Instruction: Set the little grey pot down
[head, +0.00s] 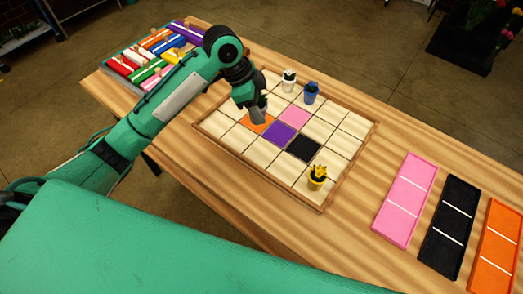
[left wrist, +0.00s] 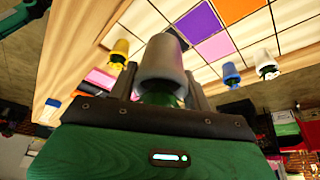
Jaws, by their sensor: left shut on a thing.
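The little grey pot (head: 259,116) is held in my left gripper (head: 254,104), over the orange tile (head: 266,126) of the tile board (head: 340,158) in the head view. In the left wrist view the grey pot (left wrist: 161,58) sits between the two fingers, its base towards the board and some green plant at its near end. The head view does not show clearly whether its base touches the board. My right gripper is not in view.
On the board stand a white pot (head: 289,80), a blue pot (head: 311,93) and a yellow pot (head: 317,178). A rack of coloured blocks (head: 152,55) is at the back left. Pink (head: 405,198), black (head: 449,225) and orange (head: 497,245) trays lie at the right.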

